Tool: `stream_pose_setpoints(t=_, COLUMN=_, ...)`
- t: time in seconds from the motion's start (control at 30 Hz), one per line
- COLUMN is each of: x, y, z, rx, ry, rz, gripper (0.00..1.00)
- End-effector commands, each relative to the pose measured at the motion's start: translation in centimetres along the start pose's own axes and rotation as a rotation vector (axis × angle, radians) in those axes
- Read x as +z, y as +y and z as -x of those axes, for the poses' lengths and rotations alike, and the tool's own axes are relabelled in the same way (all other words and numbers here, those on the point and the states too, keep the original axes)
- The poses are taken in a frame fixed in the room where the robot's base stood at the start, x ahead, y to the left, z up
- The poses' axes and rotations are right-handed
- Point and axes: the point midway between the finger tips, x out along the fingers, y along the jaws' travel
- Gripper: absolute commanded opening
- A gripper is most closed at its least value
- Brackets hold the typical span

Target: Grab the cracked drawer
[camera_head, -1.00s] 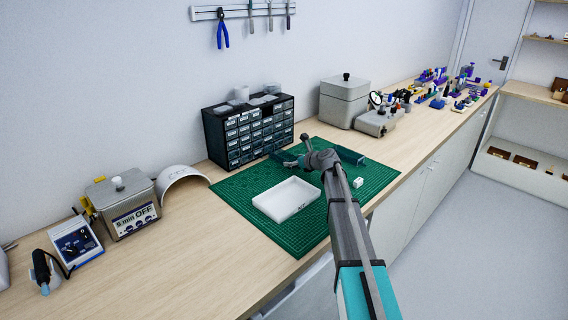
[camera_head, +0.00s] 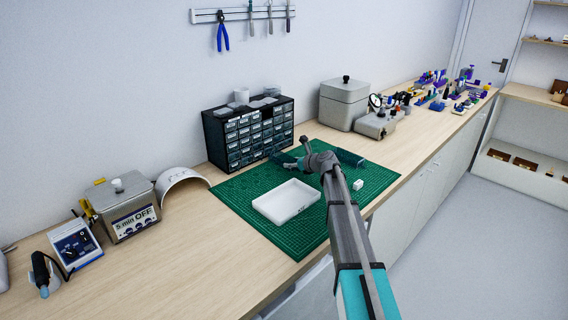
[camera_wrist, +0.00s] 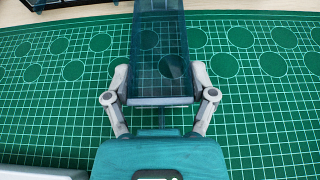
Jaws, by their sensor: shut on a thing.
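A translucent teal drawer (camera_wrist: 160,55) lies lengthwise ahead of my gripper in the wrist view, with green mat circles showing through it. My gripper (camera_wrist: 160,97) is shut on its near end, one finger on each side. In the head view, the drawer (camera_head: 283,159) is at my gripper (camera_head: 297,163), over the back of the green mat and in front of the cabinet. I cannot make out a crack at this size. A second dark teal piece (camera_head: 349,157), which looks like another drawer, lies on the mat right of my gripper.
The dark drawer cabinet (camera_head: 235,145) stands behind the mat (camera_head: 240,190). A white tray (camera_head: 286,202) lies on the mat's front part, and a small white block (camera_head: 358,184) lies right of my arm. A grey lidded box (camera_head: 343,105) stands at the back right.

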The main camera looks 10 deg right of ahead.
Motion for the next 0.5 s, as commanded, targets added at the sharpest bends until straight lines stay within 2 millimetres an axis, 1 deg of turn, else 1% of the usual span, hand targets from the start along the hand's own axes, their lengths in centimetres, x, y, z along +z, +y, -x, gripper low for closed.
stream_pose_setpoints(t=0.03, x=-0.01, y=0.0, z=0.0, rx=0.0, ry=0.0, rz=0.0, gripper=0.26)
stream_pose_setpoints(t=0.07, x=0.0, y=-0.01, z=-0.01, rx=0.0, ry=0.0, rz=0.0, gripper=0.18)
stream_pose_setpoints(t=0.33, x=0.07, y=-0.01, z=0.03, rx=0.0, ry=0.0, rz=0.0, gripper=0.18)
stream_pose_setpoints(t=0.5, x=0.49, y=-0.02, z=0.21, rx=0.0, ry=0.0, rz=0.0, gripper=0.18)
